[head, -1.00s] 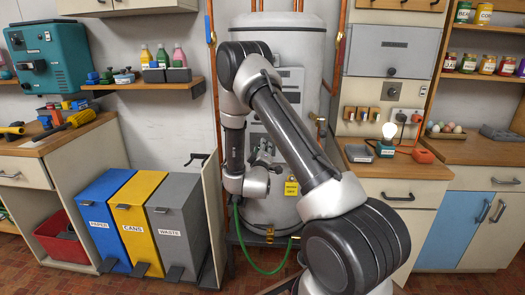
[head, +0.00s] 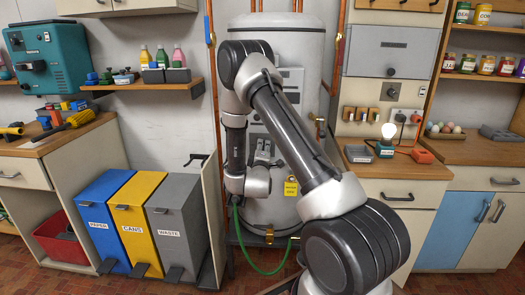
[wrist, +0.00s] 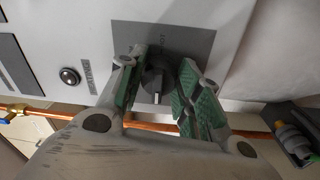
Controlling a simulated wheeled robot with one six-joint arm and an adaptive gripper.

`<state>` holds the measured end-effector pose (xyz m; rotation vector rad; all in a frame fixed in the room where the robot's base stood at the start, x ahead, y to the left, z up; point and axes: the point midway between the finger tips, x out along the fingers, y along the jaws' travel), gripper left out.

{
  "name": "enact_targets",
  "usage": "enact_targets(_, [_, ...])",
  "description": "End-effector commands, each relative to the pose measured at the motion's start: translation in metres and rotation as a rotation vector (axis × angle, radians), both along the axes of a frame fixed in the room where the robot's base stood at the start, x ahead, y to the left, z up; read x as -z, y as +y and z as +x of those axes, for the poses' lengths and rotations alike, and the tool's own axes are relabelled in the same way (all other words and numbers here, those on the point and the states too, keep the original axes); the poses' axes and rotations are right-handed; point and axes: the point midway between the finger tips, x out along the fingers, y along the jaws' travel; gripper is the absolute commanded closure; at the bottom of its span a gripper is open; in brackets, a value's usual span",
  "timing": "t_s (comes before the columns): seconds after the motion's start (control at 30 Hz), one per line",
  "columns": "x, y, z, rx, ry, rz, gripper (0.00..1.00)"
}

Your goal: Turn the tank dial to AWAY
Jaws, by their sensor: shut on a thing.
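The tank (head: 300,45) is a tall pale grey cylinder behind my arm in the head view. The tank dial (wrist: 156,80) is a dark round knob on a grey plate (wrist: 190,40) in the wrist view. My gripper (wrist: 160,88) has its green-padded fingers on either side of the dial, shut on it. In the head view my gripper (head: 264,152) is at the tank's front, small and partly hidden by my arm. Lettering on the plate is partly covered and too small to read, so the dial's setting cannot be told.
A round button (wrist: 69,76) sits beside the plate on the panel. A copper pipe (wrist: 60,114) runs below it. Paper, cans and waste bins (head: 140,225) stand left of the tank. A green hose (head: 255,262) hangs below.

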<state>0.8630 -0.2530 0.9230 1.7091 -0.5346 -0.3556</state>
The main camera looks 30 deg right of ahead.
Motion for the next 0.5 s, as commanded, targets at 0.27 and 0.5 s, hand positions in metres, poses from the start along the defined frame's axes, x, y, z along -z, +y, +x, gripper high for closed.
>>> enact_targets(0.27, [0.0018,0.0004,-0.0007,-0.001,0.005,0.002,0.50])
enact_targets(0.5, [0.0008,0.0002,-0.0003,0.000,0.002,0.001,0.44])
